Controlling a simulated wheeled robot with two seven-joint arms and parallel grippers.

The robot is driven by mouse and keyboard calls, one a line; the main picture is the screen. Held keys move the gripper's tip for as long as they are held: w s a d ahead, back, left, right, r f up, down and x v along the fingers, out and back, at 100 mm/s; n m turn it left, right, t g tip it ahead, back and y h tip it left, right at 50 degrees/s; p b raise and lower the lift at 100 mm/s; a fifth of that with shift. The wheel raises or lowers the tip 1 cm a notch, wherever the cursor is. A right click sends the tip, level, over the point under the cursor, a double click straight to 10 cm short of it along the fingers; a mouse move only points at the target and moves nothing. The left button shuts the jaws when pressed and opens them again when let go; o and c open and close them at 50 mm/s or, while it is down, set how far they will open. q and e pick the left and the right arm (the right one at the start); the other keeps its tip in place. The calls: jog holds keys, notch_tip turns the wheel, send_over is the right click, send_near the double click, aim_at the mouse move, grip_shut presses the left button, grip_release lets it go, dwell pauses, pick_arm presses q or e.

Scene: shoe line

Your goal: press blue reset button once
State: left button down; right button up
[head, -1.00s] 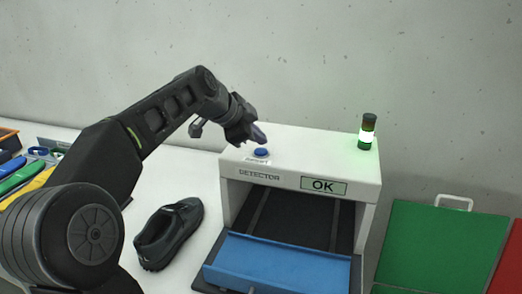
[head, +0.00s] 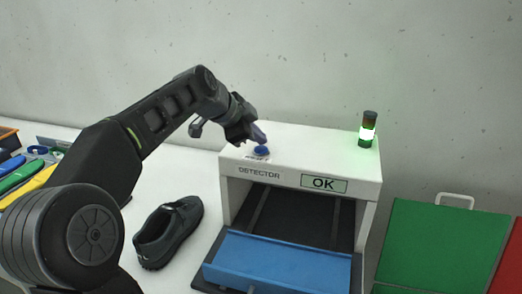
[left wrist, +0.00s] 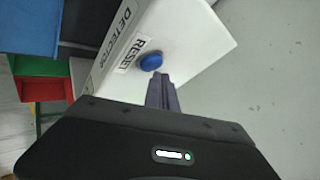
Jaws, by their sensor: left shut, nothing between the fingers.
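The blue reset button (head: 262,151) sits on top of the white detector box (head: 310,152), near its left front edge. It also shows in the left wrist view (left wrist: 151,62), beside a RESET label (left wrist: 137,54). My left gripper (head: 262,139) is shut and empty, with its fingertips just above and behind the button. In the left wrist view, the fingertips (left wrist: 160,78) point at the button's near edge. I cannot tell whether they touch it. My right gripper is not in view.
The detector's screen (head: 324,184) reads OK, and its light tower (head: 368,131) glows green. A blue tray (head: 275,265) lies at the detector's opening. A black shoe (head: 168,232) is on the white table to the left.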

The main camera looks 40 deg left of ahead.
aim_at(258, 149)
pick_arm(q)
jog(key=shift+f+b, duration=0.55)
jog(key=shift+f, duration=0.1)
dwell(0.8)
jog(key=shift+r, duration=0.15)
jog(key=shift+r+p, duration=0.6)
jog(key=shift+r, duration=0.2)
jog(key=shift+r, duration=0.1)
jog(key=shift+r+p, duration=1.85)
jog(key=shift+r, duration=0.55)
